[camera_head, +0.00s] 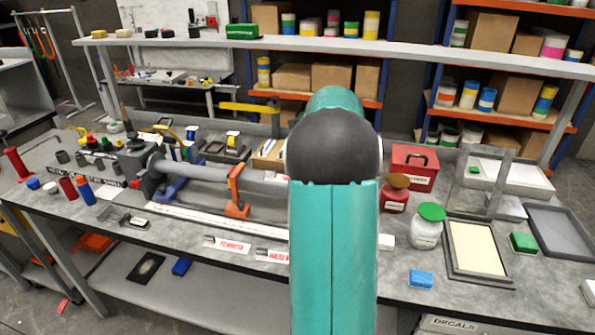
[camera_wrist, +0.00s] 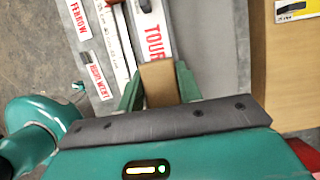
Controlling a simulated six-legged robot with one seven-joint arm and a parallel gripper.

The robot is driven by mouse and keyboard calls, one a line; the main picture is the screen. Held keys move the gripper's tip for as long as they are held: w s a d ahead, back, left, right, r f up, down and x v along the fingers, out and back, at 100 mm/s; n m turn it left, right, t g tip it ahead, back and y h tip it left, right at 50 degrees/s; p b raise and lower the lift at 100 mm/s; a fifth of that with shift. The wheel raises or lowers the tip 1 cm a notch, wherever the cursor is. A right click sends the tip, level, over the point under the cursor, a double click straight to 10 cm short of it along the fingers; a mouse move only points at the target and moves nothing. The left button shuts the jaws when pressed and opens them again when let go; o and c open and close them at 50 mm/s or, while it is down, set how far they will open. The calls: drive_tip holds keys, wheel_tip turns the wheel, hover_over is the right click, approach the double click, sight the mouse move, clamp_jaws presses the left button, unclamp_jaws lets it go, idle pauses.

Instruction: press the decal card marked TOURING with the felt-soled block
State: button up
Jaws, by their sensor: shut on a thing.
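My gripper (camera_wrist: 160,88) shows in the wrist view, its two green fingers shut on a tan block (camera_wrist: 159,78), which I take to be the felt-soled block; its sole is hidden. The white decal card with red letters reading "TOUR" (camera_wrist: 154,42) lies just beyond the block, and the rest of its word is hidden behind the block. I cannot tell whether the block touches the card. In the head view my arm hides the gripper, the block and this card.
Other red-lettered cards (camera_wrist: 77,18) (camera_wrist: 98,78) lie to the left. In the head view a grey tube (camera_head: 195,172) rests in stands on the bench. Jars (camera_head: 426,228), a red box (camera_head: 413,167) and a blue sponge (camera_head: 420,280) stand right of my arm.

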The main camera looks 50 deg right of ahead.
drive_tip(key=shift+s+d, duration=0.2)
drive_tip(key=shift+s, duration=0.2)
drive_tip(key=shift+r, duration=3.5)
